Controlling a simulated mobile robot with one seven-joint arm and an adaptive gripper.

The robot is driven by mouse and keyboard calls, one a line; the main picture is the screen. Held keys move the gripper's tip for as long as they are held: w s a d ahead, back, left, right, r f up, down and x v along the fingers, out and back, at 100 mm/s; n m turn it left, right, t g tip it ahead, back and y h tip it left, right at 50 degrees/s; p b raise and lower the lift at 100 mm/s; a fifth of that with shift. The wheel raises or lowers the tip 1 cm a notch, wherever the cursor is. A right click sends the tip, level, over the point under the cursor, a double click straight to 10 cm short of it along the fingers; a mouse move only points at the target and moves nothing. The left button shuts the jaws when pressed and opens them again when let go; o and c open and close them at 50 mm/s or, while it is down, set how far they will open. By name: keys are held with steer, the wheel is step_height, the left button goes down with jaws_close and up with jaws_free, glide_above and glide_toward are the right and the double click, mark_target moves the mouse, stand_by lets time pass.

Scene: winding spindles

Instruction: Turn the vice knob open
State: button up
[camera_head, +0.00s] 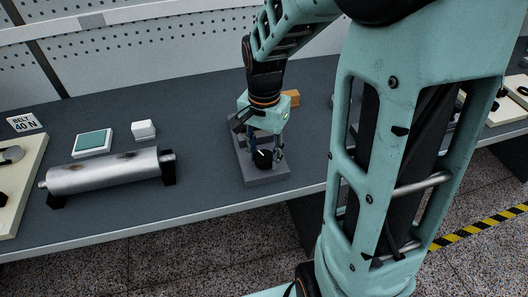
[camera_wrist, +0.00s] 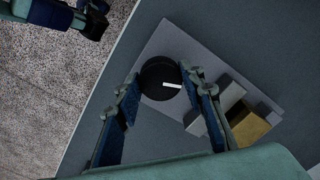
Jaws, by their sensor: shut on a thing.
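The vice knob (camera_wrist: 160,77) is a round black knob with a white line on top, pointing right and slightly down in the wrist view. It shows dark in the head view (camera_head: 263,159), low between my fingers. It sits on the vice's grey base plate (camera_wrist: 177,40), also visible in the head view (camera_head: 265,180). Grey jaw blocks (camera_wrist: 228,95) stand beside it, with a yellowish block (camera_wrist: 250,128) by them. My gripper (camera_wrist: 163,80) points down with its fingers shut on the knob's two sides. The far underside of the knob is hidden.
A metal roller (camera_head: 105,172) on black supports lies left on the dark bench (camera_head: 205,130). A green-topped pad (camera_head: 92,142) and white block (camera_head: 144,130) stand behind it. The bench front edge is near the vice. A perforated panel (camera_head: 150,45) stands behind.

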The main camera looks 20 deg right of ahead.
steer(key=n, duration=0.4)
steer(key=shift+n+p, duration=0.3)
steer(key=shift+p, duration=0.05)
steer(key=n, duration=0.3)
steer(key=shift+r+n+p, duration=0.1)
steer(key=shift+n+p, duration=0.2)
steer(key=n, duration=0.4)
steer(key=shift+d+n+p, duration=0.1)
steer(key=shift+n+p, duration=0.2)
steer(key=shift+p, duration=0.1)
steer(key=n+p, duration=0.1)
steer(key=n, duration=0.2)
steer(key=shift+n, duration=0.3)
steer(key=n+p, duration=0.1)
steer(key=n, duration=0.3)
steer(key=shift+p, duration=0.35)
steer(key=n+p, duration=0.2)
steer(key=n, duration=0.2)
steer(key=shift+r, duration=0.1)
steer(key=n+p, duration=0.2)
steer(key=n, duration=0.1)
steer(key=shift+w+n, duration=0.1)
steer(key=shift+n, duration=0.2)
steer(key=shift+n+p, duration=1.35)
steer(key=shift+n, duration=0.35)
